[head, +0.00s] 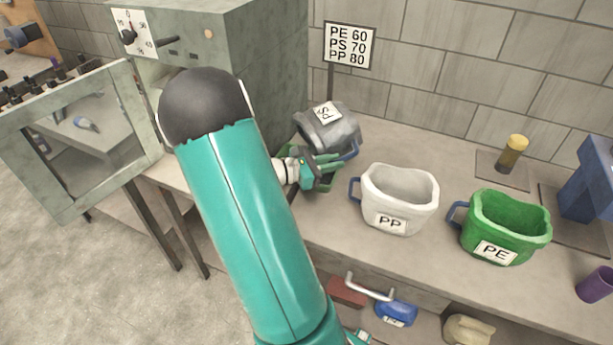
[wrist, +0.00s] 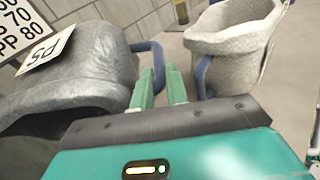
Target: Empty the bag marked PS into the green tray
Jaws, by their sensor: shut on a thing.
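The grey bag marked PS (head: 338,128) is tipped well over at the back of the bench, its label turned almost upside down. In the wrist view the PS bag (wrist: 95,62) fills the left, with its rim low and toward me. My gripper (head: 328,163) is shut on the bag's blue handle (wrist: 158,58); the fingers (wrist: 161,88) also show in the wrist view. The green tray (head: 290,152) lies beneath the bag and gripper, mostly hidden by them. I cannot see the bag's contents or whether anything lies in the tray.
The white PP bag (head: 400,190) stands close to the right, with the green PE bag (head: 503,222) beyond it. A sign (head: 349,45) stands behind, reading PE 60, PS 70, PP 80. A grey-green oven (head: 245,70) with an open door (head: 75,140) is at left.

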